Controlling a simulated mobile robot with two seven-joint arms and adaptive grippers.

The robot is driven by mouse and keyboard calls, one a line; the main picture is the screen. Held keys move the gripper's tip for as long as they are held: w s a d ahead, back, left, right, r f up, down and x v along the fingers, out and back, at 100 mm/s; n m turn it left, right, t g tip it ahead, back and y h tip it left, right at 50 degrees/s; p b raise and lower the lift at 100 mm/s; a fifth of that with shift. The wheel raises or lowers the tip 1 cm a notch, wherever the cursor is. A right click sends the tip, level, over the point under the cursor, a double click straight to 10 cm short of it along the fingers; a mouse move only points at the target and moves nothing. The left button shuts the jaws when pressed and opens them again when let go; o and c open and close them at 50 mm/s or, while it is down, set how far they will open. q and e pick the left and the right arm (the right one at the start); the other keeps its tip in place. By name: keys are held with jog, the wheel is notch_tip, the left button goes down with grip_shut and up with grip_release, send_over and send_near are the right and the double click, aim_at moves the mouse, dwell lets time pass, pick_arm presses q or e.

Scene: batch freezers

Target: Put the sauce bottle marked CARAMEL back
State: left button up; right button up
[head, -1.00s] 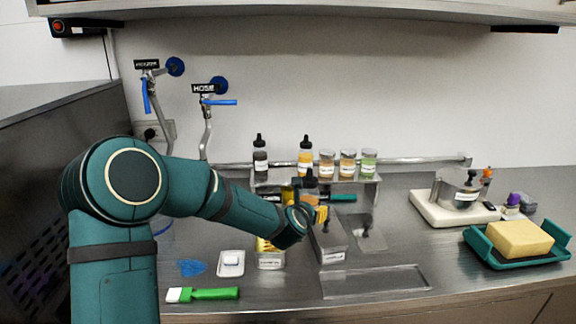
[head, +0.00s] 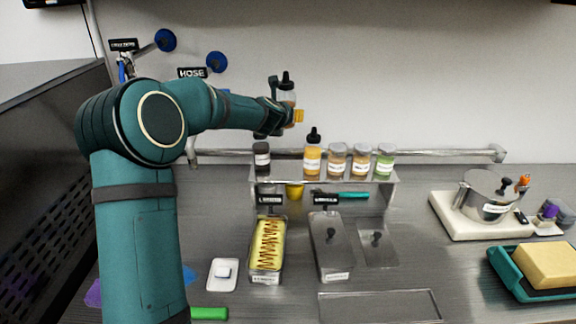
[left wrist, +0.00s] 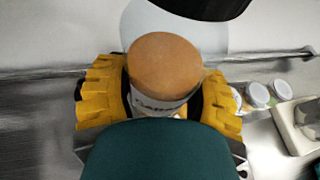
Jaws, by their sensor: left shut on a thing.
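The caramel bottle (left wrist: 165,72) is in my left gripper (left wrist: 160,100), between its yellow finger pads; part of its label reads "CARA". In the head view the bottle (head: 287,88), with a black nozzle cap, is held upright above the small steel rack (head: 325,184). My left gripper (head: 290,114) is shut on it, higher than the rack's bottles. On the rack stand a dark bottle (head: 262,156) at the left, an orange bottle (head: 312,158) with a black nozzle, and several lidded jars to the right. A gap shows between the two bottles. My right gripper is out of view.
Below the rack are an open pan (head: 266,276) of yellow food with brown drizzle and a lidded pan (head: 331,250). A steel pot (head: 485,190) and a yellow block (head: 552,264) on a teal tray stand at the right. A rail runs behind the rack.

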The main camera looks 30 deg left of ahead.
pick_arm(q)
jog(key=b, duration=0.4)
send_over(286, 173)
notch_tip(286, 173, down, 12)
jog(key=shift+a+r, duration=0.1)
jog(key=shift+r, duration=0.1)
jog(key=shift+w+f+b, duration=0.1)
jog(key=shift+f+b, duration=0.2)
jog(key=shift+f, duration=2.3)
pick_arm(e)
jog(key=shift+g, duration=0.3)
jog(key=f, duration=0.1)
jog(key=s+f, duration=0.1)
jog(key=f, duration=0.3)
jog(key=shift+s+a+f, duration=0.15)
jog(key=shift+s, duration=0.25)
pick_arm(q)
jog(key=shift+r, duration=0.1)
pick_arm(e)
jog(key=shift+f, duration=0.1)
pick_arm(q)
jog(key=shift+f, duration=0.2)
jog(key=o, duration=1)
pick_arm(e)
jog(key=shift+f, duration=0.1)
pick_arm(q)
jog(key=shift+r, duration=0.1)
